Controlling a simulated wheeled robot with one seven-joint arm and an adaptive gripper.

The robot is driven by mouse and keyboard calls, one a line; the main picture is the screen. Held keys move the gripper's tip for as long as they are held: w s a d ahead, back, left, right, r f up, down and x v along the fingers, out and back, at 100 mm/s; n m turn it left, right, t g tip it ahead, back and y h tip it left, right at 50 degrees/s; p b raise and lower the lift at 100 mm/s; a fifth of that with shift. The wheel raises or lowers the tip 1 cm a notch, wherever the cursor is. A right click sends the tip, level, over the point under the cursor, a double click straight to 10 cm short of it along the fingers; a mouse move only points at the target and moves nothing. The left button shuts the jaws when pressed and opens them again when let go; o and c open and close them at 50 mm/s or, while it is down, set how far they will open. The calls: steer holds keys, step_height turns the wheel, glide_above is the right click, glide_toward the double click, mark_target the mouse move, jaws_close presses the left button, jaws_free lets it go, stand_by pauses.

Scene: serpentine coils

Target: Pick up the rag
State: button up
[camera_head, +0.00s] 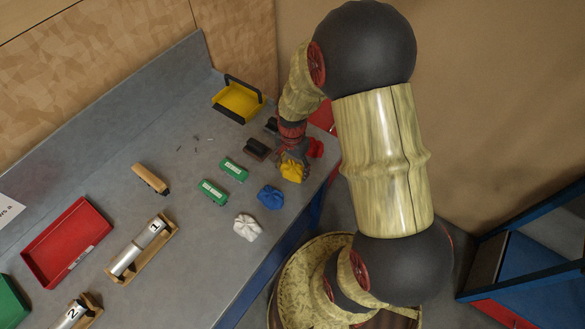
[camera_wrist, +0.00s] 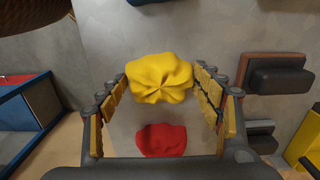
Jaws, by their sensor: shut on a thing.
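Several crumpled rags lie near the bench's right edge. The yellow rag (camera_head: 293,172) is under my gripper (camera_head: 291,158). In the wrist view the yellow rag (camera_wrist: 160,80) sits between the two fingers of my gripper (camera_wrist: 163,84), which are shut on its sides. I cannot tell whether it is clear of the bench top. A red rag (camera_head: 315,148) lies beside it and also shows in the wrist view (camera_wrist: 161,140), apart from the fingers. A blue rag (camera_head: 270,196) and a white rag (camera_head: 247,227) lie closer to the front of the bench.
Dark erasers (camera_head: 256,149) and green boxes (camera_head: 234,169) lie left of my gripper. A yellow tray (camera_head: 238,102) stands behind. A red tray (camera_head: 45,246) and a wooden holder with a numbered cylinder (camera_head: 137,250) are at left. The bench's front edge drops to the floor.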

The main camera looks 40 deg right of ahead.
mark_target(292, 166)
steer(key=shift+r, duration=0.45)
step_height(292, 166, up, 2)
steer(key=shift+r+p, duration=0.25)
steer(key=shift+p, duration=0.1)
steer(key=s+a+r+p, duration=0.2)
steer(key=s+a+r, duration=0.6)
steer(key=a, duration=0.3)
steer(key=shift+s+a+r, duration=0.15)
steer(key=shift+r, duration=0.65)
steer(key=o, duration=0.6)
steer(key=shift+c, duration=0.2)
steer(key=c, duration=0.4)
